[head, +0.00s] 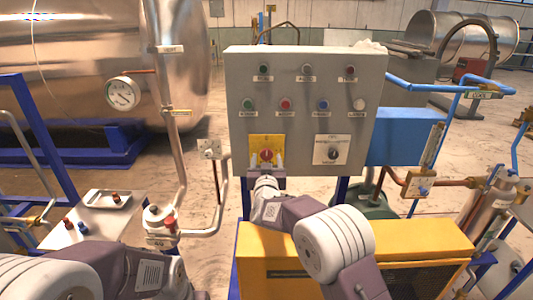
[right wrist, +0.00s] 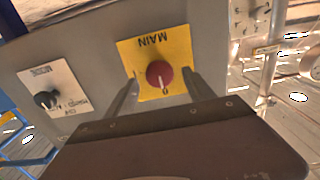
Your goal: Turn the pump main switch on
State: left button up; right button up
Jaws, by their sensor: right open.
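The pump main switch is a red rotary knob (head: 267,155) on a yellow plate (head: 256,141) at the lower left of the grey control panel (head: 305,125). In the right wrist view, the knob (right wrist: 160,74) shows upside down under the word MAIN, with its pale mark toward the "0". My right gripper (head: 266,163) is open in front of the plate. Its two fingers stand either side of the knob, with gaps visible between each finger and the knob. My left arm shows at the lower left of the head view, but its gripper is out of sight.
A black selector knob (head: 332,153) on a white plate sits right of the main switch. Several buttons and lamps fill the panel above. A yellow unit (head: 400,250) stands below, a gauge (head: 123,93) and pipes to the left, and blue pipes to the right.

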jog(key=shift+w+r, duration=0.25)
jog(key=shift+w, duration=0.3)
pick_arm(q)
jog(key=shift+s+r, duration=0.1)
jog(key=shift+r, duration=0.35)
pick_arm(e)
jog(key=shift+w+f, duration=0.2)
jog(key=shift+w, duration=0.05)
jog(key=c, duration=1.3)
jog(key=m+b, duration=0.3)
jog(key=b, duration=0.1)
jog(key=shift+d+f+m, duration=0.1)
jog(key=shift+f+m, duration=0.1)
jog(key=shift+m, duration=0.2)
jog(key=shift+c, duration=0.2)
jog(key=m+b, duration=0.7)
jog(key=m, duration=0.2)
jog(key=shift+d+m, duration=0.1)
jog(key=shift+m, duration=0.3)
pick_arm(q)
notch_tip(320, 180, down, 14)
jog(key=b, duration=0.2)
jog(key=shift+b, duration=0.35)
pick_arm(e)
jog(key=shift+f+m, duration=0.1)
jog(key=shift+m, duration=2)
